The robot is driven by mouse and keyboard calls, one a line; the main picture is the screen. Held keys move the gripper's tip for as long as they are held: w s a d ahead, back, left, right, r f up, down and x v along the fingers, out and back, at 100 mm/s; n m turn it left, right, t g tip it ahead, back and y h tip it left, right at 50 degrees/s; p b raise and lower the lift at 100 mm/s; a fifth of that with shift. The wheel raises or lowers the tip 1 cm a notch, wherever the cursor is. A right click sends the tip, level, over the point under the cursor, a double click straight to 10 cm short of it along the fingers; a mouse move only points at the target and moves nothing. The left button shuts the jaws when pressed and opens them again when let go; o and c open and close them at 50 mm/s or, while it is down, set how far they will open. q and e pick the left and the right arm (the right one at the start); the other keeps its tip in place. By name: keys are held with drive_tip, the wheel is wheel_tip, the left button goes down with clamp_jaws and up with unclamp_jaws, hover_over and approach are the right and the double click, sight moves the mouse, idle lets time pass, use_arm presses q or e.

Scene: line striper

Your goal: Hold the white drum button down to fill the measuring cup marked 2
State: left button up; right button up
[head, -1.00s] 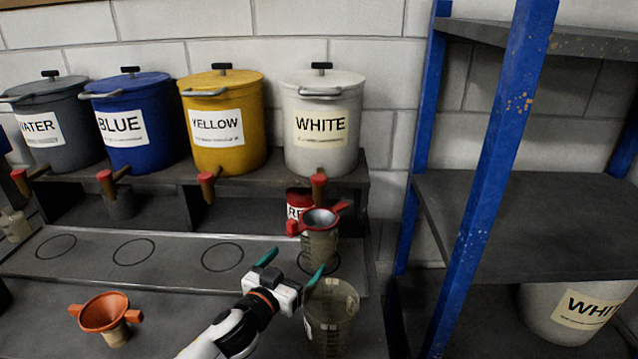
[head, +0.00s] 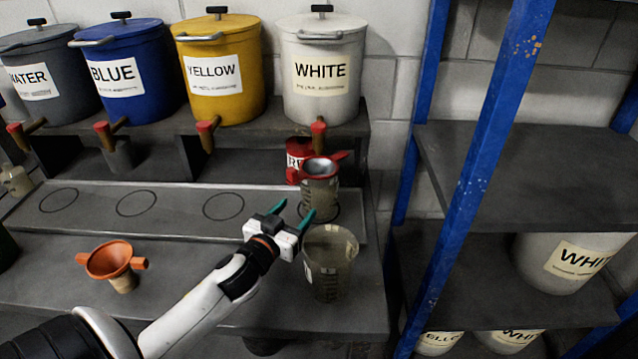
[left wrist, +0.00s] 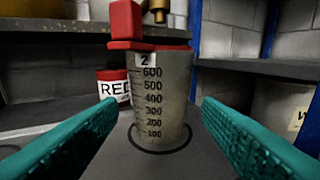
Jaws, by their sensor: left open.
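The white drum (head: 320,105) stands on the raised shelf, and its red-tipped tap (head: 318,130) points down at the front. Below the tap is the measuring cup marked 2 (head: 319,192), with a red funnel (head: 320,169) on top. In the left wrist view the cup (left wrist: 150,105) stands upright, its "2" and its scale up to 600 facing me. I cannot make out any liquid in it. My left gripper (head: 294,211) is open and empty, in front of the cup and apart from it. Its teal fingers (left wrist: 158,103) frame the cup. My right gripper is not in view.
A larger clear cup (head: 330,262) stands just right of my left gripper. An orange funnel (head: 110,262) sits at the left. Yellow (head: 222,105), blue (head: 120,105) and water (head: 40,110) drums line the shelf. A blue-posted rack (head: 480,170) stands at the right.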

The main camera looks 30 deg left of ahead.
use_arm(q)
clamp_jaws()
idle(1.3)
